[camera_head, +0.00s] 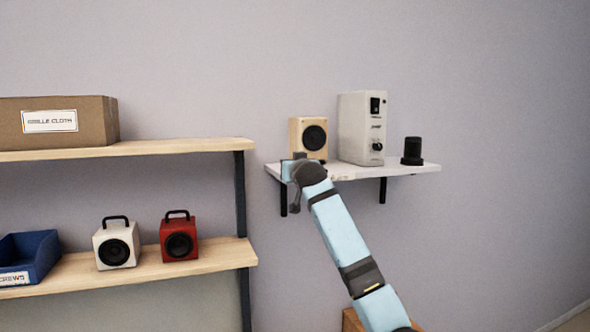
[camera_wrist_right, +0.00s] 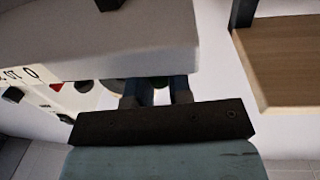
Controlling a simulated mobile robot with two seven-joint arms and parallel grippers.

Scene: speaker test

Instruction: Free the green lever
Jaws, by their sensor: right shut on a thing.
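No green lever can be made out in either view. My right arm comes up from the bottom right in the head view, and its wrist is at the left front edge of the white wall shelf (camera_head: 400,171). In the right wrist view my right gripper (camera_wrist_right: 157,92) has its fingers partly hidden by a pale slab edge (camera_wrist_right: 110,57) marked with dark letters. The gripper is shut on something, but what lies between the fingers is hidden. My left gripper is in neither view.
On the wall shelf stand a wooden speaker (camera_head: 308,137), a tall white unit (camera_head: 358,128) and a black cylinder (camera_head: 412,151). The wooden shelves at left hold a box (camera_head: 85,112), a white speaker (camera_head: 116,244), a red speaker (camera_head: 179,238) and a blue bin (camera_head: 38,255).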

